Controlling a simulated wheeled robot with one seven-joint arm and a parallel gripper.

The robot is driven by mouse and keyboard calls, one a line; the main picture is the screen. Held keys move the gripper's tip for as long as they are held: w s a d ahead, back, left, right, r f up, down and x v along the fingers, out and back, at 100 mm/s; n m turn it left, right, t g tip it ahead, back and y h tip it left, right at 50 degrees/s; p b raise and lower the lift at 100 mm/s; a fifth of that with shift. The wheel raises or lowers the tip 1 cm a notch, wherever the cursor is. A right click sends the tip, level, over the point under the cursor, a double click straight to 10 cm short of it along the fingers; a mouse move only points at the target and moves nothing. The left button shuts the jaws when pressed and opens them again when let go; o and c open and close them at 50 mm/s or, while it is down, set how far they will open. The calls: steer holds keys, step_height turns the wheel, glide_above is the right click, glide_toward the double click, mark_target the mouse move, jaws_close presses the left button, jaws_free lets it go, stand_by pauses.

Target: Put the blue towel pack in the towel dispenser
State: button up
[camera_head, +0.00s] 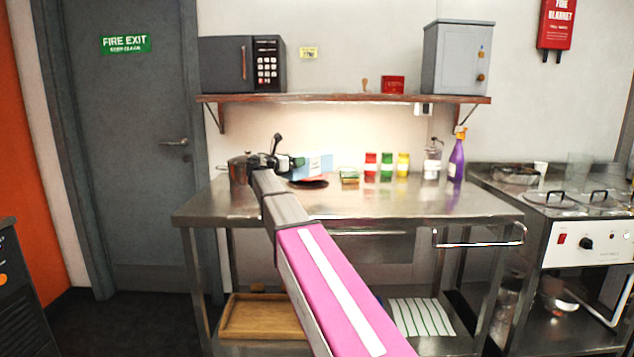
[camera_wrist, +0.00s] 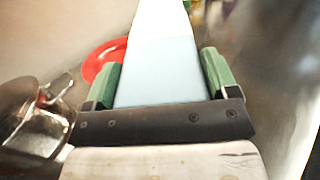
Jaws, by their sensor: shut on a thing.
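My gripper (camera_head: 292,164) is at the far left part of the steel table. It is shut on the light-blue and white towel pack (camera_head: 319,163). In the wrist view the pack (camera_wrist: 160,65) lies between the two green fingers of my gripper (camera_wrist: 159,78) and reaches away ahead of them. The pack is above or beside a red plate (camera_wrist: 98,62); I cannot tell whether it touches anything below. No towel dispenser can be made out with certainty. A grey box (camera_head: 456,60) with a door and knobs stands on the wall shelf.
A steel pot (camera_head: 240,170) stands close left of my gripper. Sponges (camera_head: 349,174), spice jars (camera_head: 387,166), a glass dispenser (camera_head: 433,160) and a purple spray bottle (camera_head: 456,160) stand to the right. The shelf (camera_head: 340,99) overhangs the table (camera_head: 430,205). The table's front right is clear.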

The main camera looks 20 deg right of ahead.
mark_target(310, 168)
steer(key=d+f, duration=0.1)
steer(key=d, duration=0.1)
steer(key=d+f, duration=0.1)
steer(key=d, duration=0.1)
steer(key=d+f, duration=0.2)
steer(key=d, duration=0.1)
steer(key=shift+w+f, duration=0.1)
steer(key=shift+f, duration=2)
steer(key=shift+f, duration=0.15)
steer(key=o, duration=1)
